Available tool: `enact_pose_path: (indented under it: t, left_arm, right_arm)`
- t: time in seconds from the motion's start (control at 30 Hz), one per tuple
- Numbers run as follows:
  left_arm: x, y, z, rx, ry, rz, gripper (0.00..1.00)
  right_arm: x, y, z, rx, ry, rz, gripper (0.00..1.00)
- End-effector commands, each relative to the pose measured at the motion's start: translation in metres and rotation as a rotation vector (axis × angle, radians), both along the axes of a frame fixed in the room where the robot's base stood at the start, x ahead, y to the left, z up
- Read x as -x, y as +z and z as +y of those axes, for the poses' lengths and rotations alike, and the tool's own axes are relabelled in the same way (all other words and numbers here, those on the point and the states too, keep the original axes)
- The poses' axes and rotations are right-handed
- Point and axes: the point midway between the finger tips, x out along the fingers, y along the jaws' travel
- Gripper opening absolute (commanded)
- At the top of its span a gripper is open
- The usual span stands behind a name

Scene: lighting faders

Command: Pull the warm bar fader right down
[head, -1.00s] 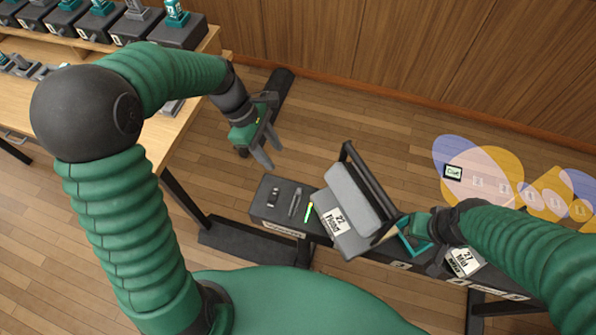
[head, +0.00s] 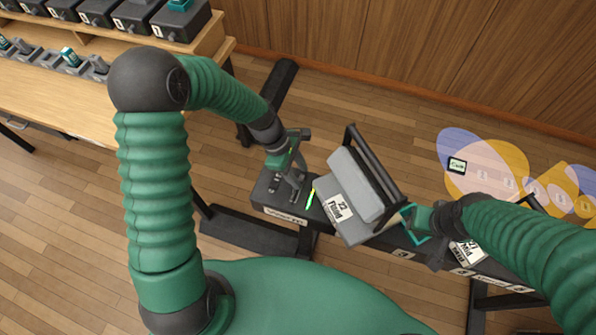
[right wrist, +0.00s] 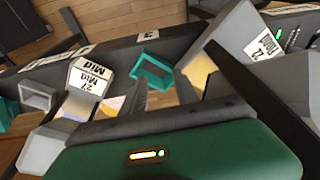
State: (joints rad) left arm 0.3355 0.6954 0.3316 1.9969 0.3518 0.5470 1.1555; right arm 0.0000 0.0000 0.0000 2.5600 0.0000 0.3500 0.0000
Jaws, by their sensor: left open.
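The warm bar control box (head: 285,213), dark with a white front label too small to read surely, forms the left end of the console. Its lit green-yellow level strip (head: 310,199) shows right of my gripper. My left gripper (head: 287,186) is over the top of this box, open, its grey fingers pointing down around the fader area. They hide the fader, so I cannot tell whether they touch it.
The grey lamp labelled 22 (head: 350,200) with its black yoke stands just right of the box. In the right wrist view a lamp labelled 27 (right wrist: 88,78) and a teal frame (right wrist: 153,72) show. A wooden desk (head: 60,100) stands at left.

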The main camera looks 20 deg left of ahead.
Motion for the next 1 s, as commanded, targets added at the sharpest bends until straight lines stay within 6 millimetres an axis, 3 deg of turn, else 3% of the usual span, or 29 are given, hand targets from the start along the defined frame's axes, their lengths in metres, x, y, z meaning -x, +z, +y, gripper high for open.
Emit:
enact_pose_path:
  t: [0.03,0.37,1.0]
  left_arm:
    - [0.0002,0.0003,0.0001,0.0,0.0,0.0,0.41]
    - [0.0,0.0004,0.0004,0.0,0.001,0.0,0.0]
    - [-0.0003,0.0003,0.001,-0.001,0.001,-0.001,0.0]
  right_arm:
    - [0.0,0.0,0.0,0.0,0.0,0.0,0.36]
    - [0.0,0.0,0.0,0.0,0.0,0.0,0.36]
    - [0.0,0.0,0.0,0.0,0.0,0.0,0.36]
